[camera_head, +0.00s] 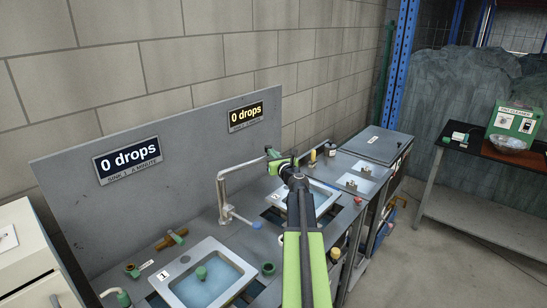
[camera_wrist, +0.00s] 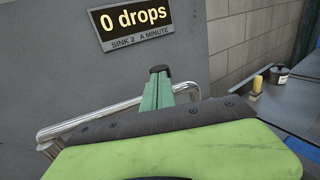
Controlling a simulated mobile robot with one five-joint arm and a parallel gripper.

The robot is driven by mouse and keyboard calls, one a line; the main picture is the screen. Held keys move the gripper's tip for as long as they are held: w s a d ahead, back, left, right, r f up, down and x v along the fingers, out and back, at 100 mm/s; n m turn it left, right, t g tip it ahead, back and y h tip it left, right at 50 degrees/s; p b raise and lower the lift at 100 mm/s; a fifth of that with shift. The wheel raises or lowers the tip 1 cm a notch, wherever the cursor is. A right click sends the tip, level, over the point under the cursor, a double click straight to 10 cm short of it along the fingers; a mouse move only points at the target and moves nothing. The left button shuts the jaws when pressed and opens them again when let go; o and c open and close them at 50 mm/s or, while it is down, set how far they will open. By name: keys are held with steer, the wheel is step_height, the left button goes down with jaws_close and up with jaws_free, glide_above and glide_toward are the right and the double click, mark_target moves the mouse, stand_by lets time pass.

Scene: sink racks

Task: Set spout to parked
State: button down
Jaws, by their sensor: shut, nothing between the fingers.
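The spout (camera_head: 240,167) is a bent silver tube. It rises from a post between the two sinks and reaches right, toward the back of the second sink. In the wrist view the silver tube (camera_wrist: 95,119) passes behind my gripper. My gripper (camera_head: 270,154) is at the spout's far end in the head view; I cannot tell whether they touch. Its green finger with a black tip (camera_wrist: 159,73) is shut and holds nothing. A thin lever with a blue tip (camera_head: 243,219) sticks out low on the post. No parked mark is readable.
Sink 1 (camera_head: 238,264) holds water and a green knob-like piece. Sink 2 (camera_head: 318,187) lies partly behind my arm. The grey back panel (camera_head: 60,190) carries two "0 drops" displays. A brown-and-green valve (camera_head: 171,239) stands behind sink 1. Small bottles stand at the back right.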

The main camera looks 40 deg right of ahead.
mark_target(266, 146)
steer(key=x, duration=0.5)
steer(key=shift+w+a, duration=0.25)
steer(key=shift+w, duration=0.2)
steer(key=shift+r, duration=0.15)
steer(key=shift+s+a, duration=0.1)
steer(key=shift+s+a, duration=0.15)
steer(key=shift+s, duration=0.15)
steer(key=s+d+v, duration=0.1)
steer(key=d+v, duration=0.2)
steer(key=v, duration=1)
steer(key=shift+s, duration=0.2)
